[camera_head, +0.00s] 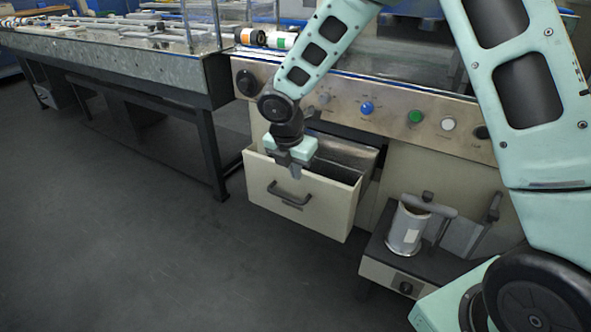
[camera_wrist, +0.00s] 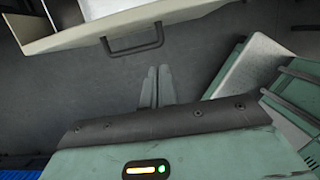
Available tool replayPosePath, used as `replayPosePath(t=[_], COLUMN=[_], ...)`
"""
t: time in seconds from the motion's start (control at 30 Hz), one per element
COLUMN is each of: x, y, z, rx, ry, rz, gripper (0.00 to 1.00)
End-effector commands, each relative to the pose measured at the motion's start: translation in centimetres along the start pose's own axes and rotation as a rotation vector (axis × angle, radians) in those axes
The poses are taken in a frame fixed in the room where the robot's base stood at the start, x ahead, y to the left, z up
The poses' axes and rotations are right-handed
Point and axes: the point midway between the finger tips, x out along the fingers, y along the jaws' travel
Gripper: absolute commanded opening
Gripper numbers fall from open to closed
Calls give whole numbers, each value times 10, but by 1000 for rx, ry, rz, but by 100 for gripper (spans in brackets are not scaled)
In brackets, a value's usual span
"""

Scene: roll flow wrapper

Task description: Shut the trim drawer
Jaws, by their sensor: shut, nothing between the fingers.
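The trim drawer (camera_head: 324,207) is a cream box standing open, pulled out from the machine front below the control panel. Its dark handle (camera_head: 289,194) is on the front face, and the handle also shows in the wrist view (camera_wrist: 136,40). My gripper (camera_head: 295,172) is over the drawer's front edge in the head view, pointing down. In the wrist view my gripper (camera_wrist: 155,75) has its fingers together and empty, below the handle in the picture and apart from it.
The control panel (camera_head: 390,113) with coloured buttons is above the drawer. A low unit with a metal canister (camera_head: 406,230) stands right of the drawer. A long conveyor table (camera_head: 120,62) is at the left. The dark floor (camera_head: 130,250) in front is clear.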

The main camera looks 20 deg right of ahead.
Motion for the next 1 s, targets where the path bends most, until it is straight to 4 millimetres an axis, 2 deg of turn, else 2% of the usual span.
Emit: replayPosePath(t=[0.03,0.1,0.3,0.4,0.6,1.0], x=[16,31,68,67,70,70], y=[0,0,0,0,0,0], z=[-2,-2,0,19,36,38], rx=[-1,0,2,6,4,1], ry=[2,2,1,0,0,0], rz=[-2,-3,0,1,1,1], gripper=[0,0,0,0,0,0])
